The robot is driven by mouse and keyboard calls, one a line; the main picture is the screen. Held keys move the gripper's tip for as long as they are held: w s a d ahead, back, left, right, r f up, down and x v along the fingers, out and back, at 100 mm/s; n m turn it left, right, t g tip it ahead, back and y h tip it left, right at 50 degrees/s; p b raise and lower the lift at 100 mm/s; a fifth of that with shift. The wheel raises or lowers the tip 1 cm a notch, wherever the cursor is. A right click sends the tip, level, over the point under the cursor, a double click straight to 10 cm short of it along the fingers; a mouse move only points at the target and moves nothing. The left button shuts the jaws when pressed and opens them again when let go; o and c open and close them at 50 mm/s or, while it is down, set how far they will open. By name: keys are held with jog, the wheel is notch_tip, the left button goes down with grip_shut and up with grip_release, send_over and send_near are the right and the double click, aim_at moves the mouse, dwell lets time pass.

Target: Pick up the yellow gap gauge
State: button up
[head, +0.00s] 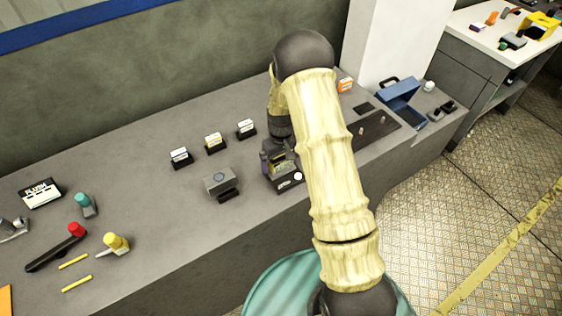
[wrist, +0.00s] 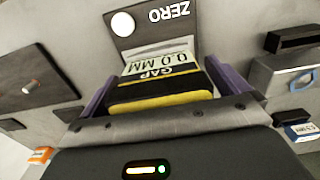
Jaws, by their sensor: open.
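The yellow gap gauge (wrist: 160,103) shows in the wrist view as a yellow and black block with a display reading "GAP 0.0 MM". It is by a dark stand (wrist: 185,22) marked "ZERO" with a round white button. My gripper (wrist: 163,90) is open, with one purple finger on each side of the gauge. I cannot tell whether the fingers touch it. In the head view, my gripper (head: 277,152) is low over the same stand (head: 287,183), and only a small part of the gauge (head: 279,164) shows; my arm and gripper hide the rest.
A grey block (head: 221,182) stands just left of the stand, with several small labelled holders behind. A dark panel with knobs (head: 374,132) and a blue open box (head: 399,97) are to the right. Coloured-handled tools, such as a yellow one (head: 116,241), lie far left.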

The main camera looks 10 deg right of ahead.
jog(key=c, duration=1.4)
jog(key=shift+c, duration=0.2)
jog(key=shift+r, duration=0.15)
notch_tip(320, 180, up, 10)
jog(key=shift+f+b, duration=0.1)
jog(key=shift+b, duration=1.05)
